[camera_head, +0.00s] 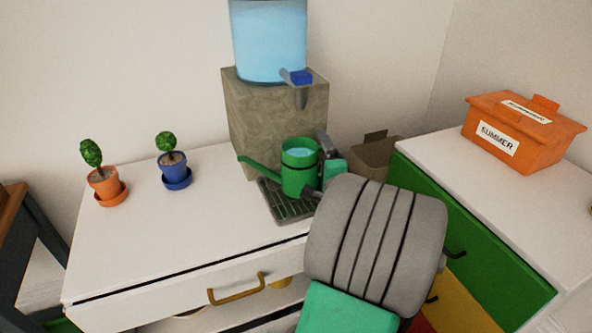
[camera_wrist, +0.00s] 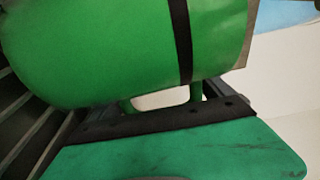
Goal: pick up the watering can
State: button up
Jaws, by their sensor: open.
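The green watering can (camera_head: 299,176) stands upright on the dark drip tray (camera_head: 276,203) under the water dispenser, with pale blue water visible in its top and its spout pointing left. My gripper (camera_head: 323,168) is open at the can's right side, where the handle would be. My arm partly hides this area. In the wrist view the can's green body (camera_wrist: 120,45) with a dark band fills the top, very close. Part of its green handle shows just below the body, beside my gripper's dark edge. I cannot tell whether the fingers touch the handle.
The water dispenser (camera_head: 248,128) with its blue-handled tap stands right behind the can. Two potted plants, in an orange pot (camera_head: 104,183) and a blue pot (camera_head: 174,166), stand left on the white cabinet top (camera_head: 140,240). An orange box (camera_head: 520,140) sits on the right cabinet.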

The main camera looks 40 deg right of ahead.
jog(key=shift+c, duration=0.3)
jog(key=c, duration=1.7)
jog(key=shift+r, duration=0.2)
